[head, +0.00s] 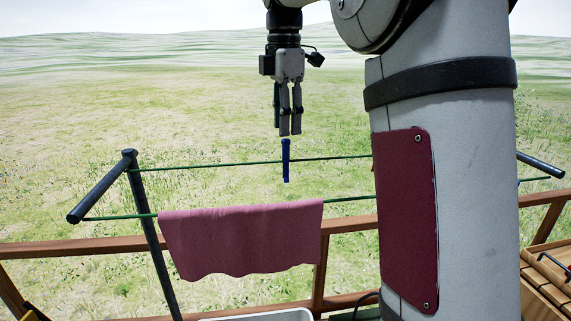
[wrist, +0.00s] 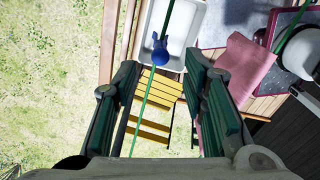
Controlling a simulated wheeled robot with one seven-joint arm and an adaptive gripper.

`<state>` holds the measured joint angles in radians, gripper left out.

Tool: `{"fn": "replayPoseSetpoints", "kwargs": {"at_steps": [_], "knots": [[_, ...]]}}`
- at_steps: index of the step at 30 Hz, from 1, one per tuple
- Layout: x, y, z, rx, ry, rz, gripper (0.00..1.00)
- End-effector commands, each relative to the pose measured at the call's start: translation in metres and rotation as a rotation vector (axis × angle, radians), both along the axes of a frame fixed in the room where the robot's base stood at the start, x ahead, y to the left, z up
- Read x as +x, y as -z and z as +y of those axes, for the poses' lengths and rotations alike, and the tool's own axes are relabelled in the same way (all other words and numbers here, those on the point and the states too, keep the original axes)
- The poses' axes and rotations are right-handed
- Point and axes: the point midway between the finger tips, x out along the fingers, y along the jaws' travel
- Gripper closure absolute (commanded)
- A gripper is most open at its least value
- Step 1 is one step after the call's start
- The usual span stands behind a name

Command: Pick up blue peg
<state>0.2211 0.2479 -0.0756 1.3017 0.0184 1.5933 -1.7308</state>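The blue peg (head: 286,160) sits upright on the far green line of a drying rack in the head view. In the wrist view the peg (wrist: 160,52) shows from above on the green line, near the gap between my fingertips. My gripper (head: 290,133) points down just above the peg in the head view, apart from it. In the wrist view my gripper (wrist: 162,64) has its fingers spread wide with nothing between the pads. The exact height gap to the peg is hard to tell.
A pink cloth (head: 240,238) hangs on the near line, left of my arm. Dark rack posts (head: 150,210) and a wooden railing (head: 60,248) stand around. Below are a white basin (wrist: 152,22) and a yellow slatted seat (wrist: 160,88). Open grass lies beyond.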

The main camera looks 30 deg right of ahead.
Motion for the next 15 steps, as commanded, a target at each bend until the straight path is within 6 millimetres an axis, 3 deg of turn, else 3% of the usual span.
{"fn": "replayPoseSetpoints", "kwargs": {"at_steps": [10, 15], "knots": [[-0.002, 0.028, -0.001, 0.000, 0.000, 0.002, 0.61], [-0.003, 0.052, -0.003, 0.000, -0.001, 0.003, 0.61]]}}
